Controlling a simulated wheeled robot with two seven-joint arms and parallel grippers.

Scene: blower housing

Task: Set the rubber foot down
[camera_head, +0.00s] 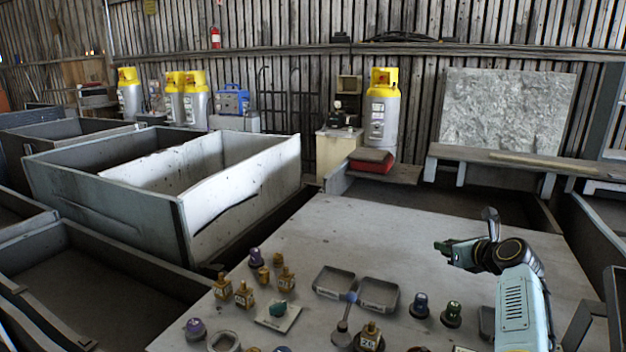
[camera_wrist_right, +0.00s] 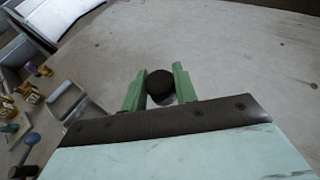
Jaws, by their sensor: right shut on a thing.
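The rubber foot (camera_wrist_right: 160,83) is a dark, round-topped piece with a greyish lower part, seen in the right wrist view. It sits between the two green fingers of my right gripper (camera_wrist_right: 158,88), which is shut on it. In the head view my right gripper (camera_head: 449,249) is over the right part of the grey table (camera_head: 400,225), its fingers pointing left. I cannot make out the foot in that view, nor its exact height above the table. My left gripper is not in view.
Two shallow grey trays (camera_head: 334,281) (camera_head: 379,294) lie at the table's middle. Several brass-coloured fittings (camera_head: 244,294) and dark knobs (camera_head: 419,305) stand around them. A small plate with a green piece (camera_head: 278,311) lies at left. The table's far part is bare. Large grey bins (camera_head: 160,190) stand left.

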